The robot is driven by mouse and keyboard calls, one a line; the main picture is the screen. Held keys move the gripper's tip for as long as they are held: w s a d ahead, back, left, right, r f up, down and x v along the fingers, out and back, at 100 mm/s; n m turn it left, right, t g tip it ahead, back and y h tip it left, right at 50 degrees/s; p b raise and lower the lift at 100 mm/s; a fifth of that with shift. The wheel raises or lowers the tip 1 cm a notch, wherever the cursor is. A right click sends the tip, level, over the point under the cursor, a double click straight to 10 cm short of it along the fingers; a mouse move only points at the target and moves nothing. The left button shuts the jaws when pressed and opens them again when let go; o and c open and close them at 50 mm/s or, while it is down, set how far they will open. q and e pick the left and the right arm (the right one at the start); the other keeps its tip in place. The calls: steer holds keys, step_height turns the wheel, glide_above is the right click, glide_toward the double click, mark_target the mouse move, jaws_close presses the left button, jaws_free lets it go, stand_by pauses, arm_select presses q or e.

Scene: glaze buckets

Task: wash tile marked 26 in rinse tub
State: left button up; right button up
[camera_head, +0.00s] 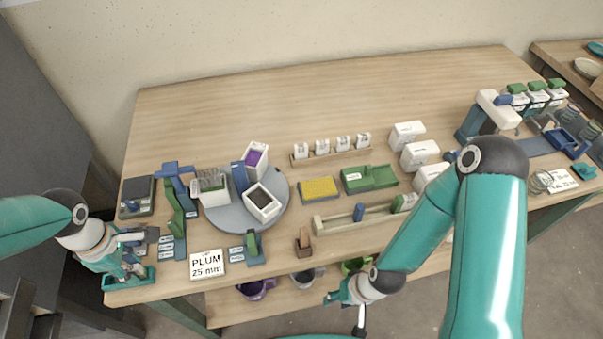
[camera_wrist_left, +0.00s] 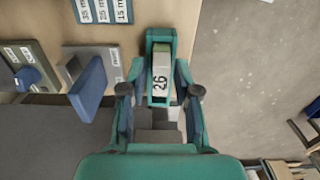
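The tile marked 26 (camera_wrist_left: 160,80) is a pale slab with a black number, seen in the left wrist view. It sits in a narrow teal tray (camera_wrist_left: 163,34) at the table's edge; this tray also shows in the head view (camera_head: 148,280). My left gripper (camera_wrist_left: 158,72) is over the tray with its fingers apart on either side of the tile, and gaps seem to show beside it. In the head view my left gripper (camera_head: 130,264) hides the tile. My right gripper (camera_head: 340,298) is in front of the table; its finger gap is unclear. I cannot tell which container is the rinse tub.
A grey turntable (camera_head: 226,217) carries white tubs, one with purple (camera_head: 255,158) and one with dark contents (camera_head: 262,202). A yellow sponge tray (camera_head: 319,189) and a green block holder (camera_head: 370,179) stand mid-table. Coloured buckets (camera_head: 257,289) are below. The back of the table is clear.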

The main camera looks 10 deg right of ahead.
arm_select(q)
jaws_close()
steer(key=shift+r, duration=0.1)
steer(key=shift+r+p, duration=2.4)
steer(key=shift+r, duration=1.35)
steer(key=shift+f, duration=0.1)
